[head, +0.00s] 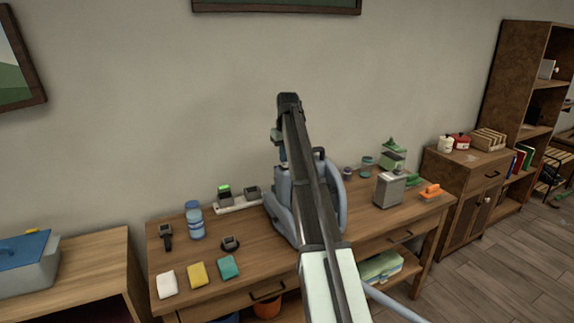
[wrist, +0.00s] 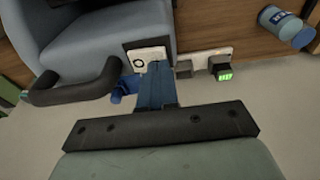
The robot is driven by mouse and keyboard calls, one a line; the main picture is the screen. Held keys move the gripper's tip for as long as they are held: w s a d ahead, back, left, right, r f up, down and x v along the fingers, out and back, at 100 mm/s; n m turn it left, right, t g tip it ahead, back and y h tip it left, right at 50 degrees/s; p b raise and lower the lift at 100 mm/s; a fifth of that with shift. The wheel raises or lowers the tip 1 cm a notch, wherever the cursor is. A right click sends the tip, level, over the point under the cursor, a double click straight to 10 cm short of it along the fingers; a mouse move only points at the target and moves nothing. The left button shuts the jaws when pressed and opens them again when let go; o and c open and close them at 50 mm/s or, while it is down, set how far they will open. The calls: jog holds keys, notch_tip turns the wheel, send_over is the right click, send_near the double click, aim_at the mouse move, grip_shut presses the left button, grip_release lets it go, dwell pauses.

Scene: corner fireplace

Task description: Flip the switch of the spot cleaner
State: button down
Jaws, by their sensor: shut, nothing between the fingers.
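The spot cleaner (head: 280,208) is a grey-blue machine standing on the wooden table, largely hidden behind my arm in the head view. In the wrist view its grey-blue body (wrist: 100,38) fills the upper left, with a dark curved handle (wrist: 75,92). A pale square panel with a dark ring mark (wrist: 139,63) shows just beyond my fingertips; I cannot tell whether it is the switch or which way any switch is set. My gripper (wrist: 157,64) is shut and empty, its blue fingers overlapping the panel's lower edge in view. Contact with it cannot be told.
A power strip (head: 240,208) with a green-lit charger (wrist: 222,68) lies beside the cleaner near the wall. A blue bottle (head: 195,222), several coloured blocks and a grey metal box (head: 389,190) stand on the table (head: 185,262). A small blue part (wrist: 122,90) is close beside my fingers.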

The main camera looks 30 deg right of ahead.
jog(key=shift+f, duration=0.5)
dwell(0.4)
jog(key=shift+r, duration=3.55)
jog(key=shift+d, duration=0.1)
